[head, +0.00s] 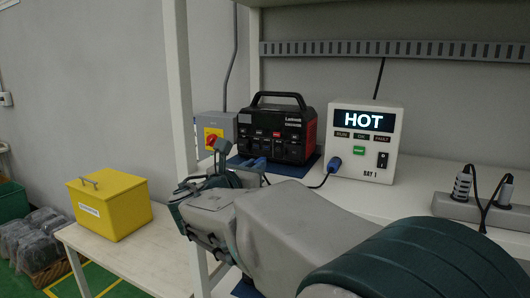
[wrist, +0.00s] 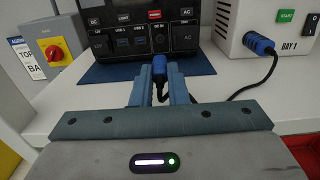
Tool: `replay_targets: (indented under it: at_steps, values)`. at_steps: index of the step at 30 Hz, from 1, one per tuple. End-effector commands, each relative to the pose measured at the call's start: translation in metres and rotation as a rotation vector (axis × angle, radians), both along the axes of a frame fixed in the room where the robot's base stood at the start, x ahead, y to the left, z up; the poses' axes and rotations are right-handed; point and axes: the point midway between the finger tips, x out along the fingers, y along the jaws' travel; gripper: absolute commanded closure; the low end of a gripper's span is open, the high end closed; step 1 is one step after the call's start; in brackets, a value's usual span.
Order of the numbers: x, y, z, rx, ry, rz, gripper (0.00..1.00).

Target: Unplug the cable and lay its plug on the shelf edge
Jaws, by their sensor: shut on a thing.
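The black power station (head: 277,131) stands on a blue mat (head: 296,169) on the white shelf (head: 410,196). My gripper (wrist: 160,88) is shut on a blue plug (wrist: 160,67), with one finger on each side of it. The plug is at the front of the power station, just below its DC IN label. I cannot tell whether it is fully seated in the socket. A black cable (wrist: 245,88) runs from it to a second blue plug (wrist: 260,43) in the white BAY 1 box (head: 365,140). In the head view my arm hides much of the shelf edge.
The BAY 1 display (head: 364,120) reads HOT. A grey switch box with a red knob (head: 211,139) is left of the power station. A power strip (head: 470,209) with plugs lies at right. A yellow box (head: 108,203) sits on a lower table. Bare shelf lies before the mat.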

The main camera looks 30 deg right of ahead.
Motion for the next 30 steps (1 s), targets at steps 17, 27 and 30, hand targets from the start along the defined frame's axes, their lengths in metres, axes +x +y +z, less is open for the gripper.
replay_targets:
  at_steps: [17,27,30]
  values:
    - [0.0,0.0,-0.011,0.0,0.0,0.0,1.0]
    - [0.0,0.0,-0.019,0.0,0.0,0.0,1.0]
    - [0.0,0.0,-0.022,0.0,0.0,0.0,1.0]
